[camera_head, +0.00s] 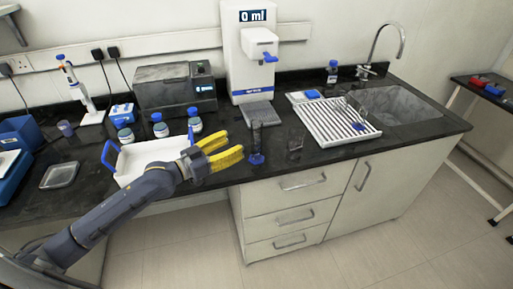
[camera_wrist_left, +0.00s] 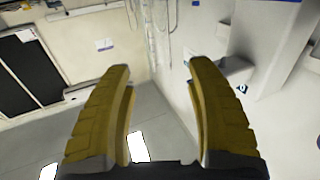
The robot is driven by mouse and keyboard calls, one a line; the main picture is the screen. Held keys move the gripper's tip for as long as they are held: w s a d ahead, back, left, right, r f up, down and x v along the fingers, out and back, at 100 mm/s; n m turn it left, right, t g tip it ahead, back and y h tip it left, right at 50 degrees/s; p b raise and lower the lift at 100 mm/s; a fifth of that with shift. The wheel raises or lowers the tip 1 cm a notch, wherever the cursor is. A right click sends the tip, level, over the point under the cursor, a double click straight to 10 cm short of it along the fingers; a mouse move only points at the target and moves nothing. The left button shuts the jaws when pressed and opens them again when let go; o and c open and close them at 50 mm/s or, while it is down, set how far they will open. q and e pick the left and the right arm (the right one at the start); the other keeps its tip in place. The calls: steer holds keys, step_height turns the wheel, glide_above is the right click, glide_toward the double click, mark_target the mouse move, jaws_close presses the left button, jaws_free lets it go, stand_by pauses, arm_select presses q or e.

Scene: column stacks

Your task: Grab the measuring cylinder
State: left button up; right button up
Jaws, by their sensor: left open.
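A clear measuring cylinder (camera_head: 256,143) with a blue base stands upright near the front edge of the dark counter in the head view. My left gripper (camera_head: 235,144) has yellow fingers. It is open and empty, just left of the cylinder and pointing towards it. The wrist view shows the two fingers of the left gripper (camera_wrist_left: 158,68) spread apart with nothing between them. The cylinder cannot be made out in the wrist view. Another clear piece with a blue base (camera_head: 359,126) is on the white drying rack (camera_head: 318,128). My right gripper is not in view.
A clear beaker (camera_head: 295,147) stands right of the cylinder. A water dispenser (camera_head: 250,75) stands behind it. A white tray (camera_head: 145,158) lies under my left arm, with blue-capped bottles (camera_head: 160,127) behind. A sink (camera_head: 400,105) is at the right.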

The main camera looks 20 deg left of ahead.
mark_target(256, 133)
arm_select(q)
steer(key=shift+x, duration=5.2)
steer(key=shift+f, duration=0.1)
steer(key=shift+c, duration=0.3)
jaws_close()
